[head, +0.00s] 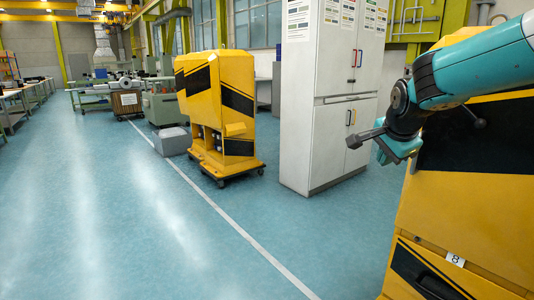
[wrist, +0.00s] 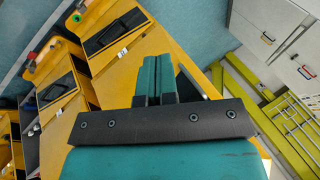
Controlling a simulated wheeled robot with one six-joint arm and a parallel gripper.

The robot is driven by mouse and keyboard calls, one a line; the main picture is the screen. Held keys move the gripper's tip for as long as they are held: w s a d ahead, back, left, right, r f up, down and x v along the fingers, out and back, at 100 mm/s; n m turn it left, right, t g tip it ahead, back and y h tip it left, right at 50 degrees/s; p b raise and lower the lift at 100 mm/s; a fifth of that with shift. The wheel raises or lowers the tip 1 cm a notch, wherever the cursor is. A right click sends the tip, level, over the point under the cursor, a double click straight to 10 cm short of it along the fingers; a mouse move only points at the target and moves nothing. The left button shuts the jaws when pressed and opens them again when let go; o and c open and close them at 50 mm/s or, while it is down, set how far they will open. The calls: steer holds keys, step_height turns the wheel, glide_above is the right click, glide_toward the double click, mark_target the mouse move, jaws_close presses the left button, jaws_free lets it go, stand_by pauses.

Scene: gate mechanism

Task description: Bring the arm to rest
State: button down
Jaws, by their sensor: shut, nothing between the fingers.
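My gripper (wrist: 156,62) shows in the wrist view with its teal fingers together and nothing between them. In the head view my gripper (head: 384,158) is at the right, at the end of my teal arm. It hangs in the air, in front of the white cabinet in the picture and left of the near yellow-and-black unit. The arm reaches in from the right edge and covers part of that unit. I cannot tell the exact gap between my gripper and the unit.
The near yellow unit (head: 481,215) carries a label "8" and a drawer below. A white cabinet (head: 326,145) and a wheeled yellow unit (head: 236,75) stand behind. A grey box (head: 172,141) lies beside it. The blue floor (head: 110,220) is clear at left.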

steer(key=s+a+f+n+g+y, duration=0.1)
steer(key=s+a+n+g, duration=0.1)
steer(key=s+a+n, duration=0.2)
steer(key=s+a+n+g+y, duration=0.2)
steer(key=s+a+n, duration=0.3)
steer(key=s, duration=1.5)
steer(key=s+a+f+n+g+y+p, duration=0.1)
steer(key=s+a+n, duration=0.4)
steer(key=s+n, duration=0.7)
steer(key=shift+a+f+g+y, duration=0.25)
steer(key=shift+f+g+y, duration=0.05)
steer(key=shift+g+y, duration=0.4)
steer(key=shift+w, duration=0.1)
